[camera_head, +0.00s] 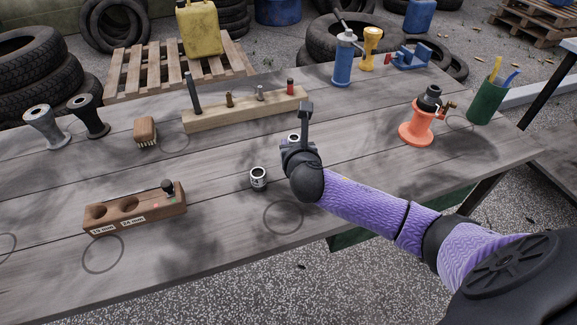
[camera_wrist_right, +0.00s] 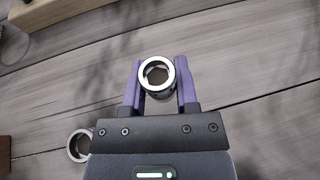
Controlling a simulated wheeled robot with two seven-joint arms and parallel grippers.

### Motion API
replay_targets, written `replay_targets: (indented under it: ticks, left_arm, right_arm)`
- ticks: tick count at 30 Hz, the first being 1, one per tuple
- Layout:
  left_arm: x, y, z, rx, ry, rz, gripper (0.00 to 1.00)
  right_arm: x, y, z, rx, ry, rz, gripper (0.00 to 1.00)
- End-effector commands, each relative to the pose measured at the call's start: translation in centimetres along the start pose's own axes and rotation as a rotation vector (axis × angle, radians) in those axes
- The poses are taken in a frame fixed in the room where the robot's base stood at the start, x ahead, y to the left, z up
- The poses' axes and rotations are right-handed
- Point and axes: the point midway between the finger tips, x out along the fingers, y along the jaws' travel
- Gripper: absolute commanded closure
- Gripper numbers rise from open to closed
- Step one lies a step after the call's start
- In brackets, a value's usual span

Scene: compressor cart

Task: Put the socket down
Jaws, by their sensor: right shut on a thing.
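My right gripper (camera_wrist_right: 160,92) is shut on a chrome socket (camera_wrist_right: 157,76), with one purple finger on each side of it in the right wrist view. In the head view the gripper (camera_head: 298,150) is over the middle of the table, and the held socket (camera_head: 293,138) is mostly hidden behind it. I cannot tell whether the held socket touches the table. A second chrome socket (camera_head: 258,178) stands upright on the table, just left of the gripper; it also shows at the lower left of the right wrist view (camera_wrist_right: 80,145). My left gripper is not in view.
A wooden socket holder (camera_head: 135,210) with labelled holes is at front left. A long wooden block with pegs (camera_head: 245,109) lies behind. Several circles mark bare table.

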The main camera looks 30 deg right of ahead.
Motion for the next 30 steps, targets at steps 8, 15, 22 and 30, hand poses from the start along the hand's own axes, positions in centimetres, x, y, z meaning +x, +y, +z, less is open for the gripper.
replay_targets:
  ticks: [8, 15, 22, 30]
  left_arm:
    - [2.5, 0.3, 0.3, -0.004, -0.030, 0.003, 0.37]
    - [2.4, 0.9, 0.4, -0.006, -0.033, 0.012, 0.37]
    - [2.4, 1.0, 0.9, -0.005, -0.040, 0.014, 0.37]
    - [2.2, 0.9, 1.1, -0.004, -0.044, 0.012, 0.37]
  right_arm:
    - [1.5, 0.0, -3.5, 0.001, 0.000, 0.000, 1.00]
    - [1.5, 0.0, -3.6, 0.000, -0.001, 0.001, 1.00]
    - [1.5, 0.0, -3.6, 0.000, -0.001, 0.001, 0.27]
    - [1.4, 0.0, -3.3, 0.001, -0.002, 0.001, 0.27]
